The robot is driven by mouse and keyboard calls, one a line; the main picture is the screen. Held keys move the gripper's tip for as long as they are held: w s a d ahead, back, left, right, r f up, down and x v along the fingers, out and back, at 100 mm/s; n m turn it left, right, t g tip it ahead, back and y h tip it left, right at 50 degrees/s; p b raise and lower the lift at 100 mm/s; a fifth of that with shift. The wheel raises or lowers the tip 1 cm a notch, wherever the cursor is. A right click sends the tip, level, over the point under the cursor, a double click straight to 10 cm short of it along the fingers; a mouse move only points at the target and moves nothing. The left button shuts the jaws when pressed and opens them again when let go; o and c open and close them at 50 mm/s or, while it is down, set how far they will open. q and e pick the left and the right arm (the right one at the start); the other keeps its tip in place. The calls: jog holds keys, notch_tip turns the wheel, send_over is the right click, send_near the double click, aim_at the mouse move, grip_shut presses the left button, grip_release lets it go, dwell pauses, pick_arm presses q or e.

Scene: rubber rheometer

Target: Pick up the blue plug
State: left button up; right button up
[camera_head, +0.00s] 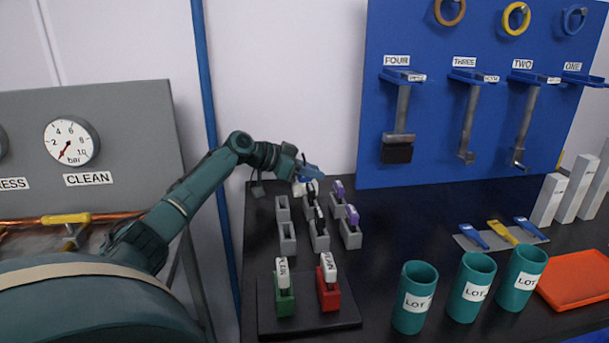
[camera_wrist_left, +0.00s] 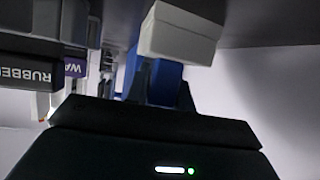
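The blue plug (camera_head: 310,171) is at the back of the dark bench, at the end of my left arm. My left gripper (camera_head: 300,168) reaches over the bench from the left. In the left wrist view the blue plug (camera_wrist_left: 165,82) sits between the dark fingers of the left gripper (camera_wrist_left: 160,90), which appear shut on it. A pale block (camera_wrist_left: 180,36) joins the plug's far end; I cannot tell whether it is part of the plug or a holder. My right gripper is not in view.
Grey holders (camera_head: 288,238) stand close by, some with purple plugs (camera_head: 352,215) or black ones. A green plug (camera_head: 284,300) and a red plug (camera_head: 328,291) stand in front. Teal cups (camera_head: 414,310) are at the right front. A blue tool board (camera_head: 440,130) rises behind.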

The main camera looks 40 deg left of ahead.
pick_arm(q)
grip_shut()
jog(key=shift+r, duration=0.1)
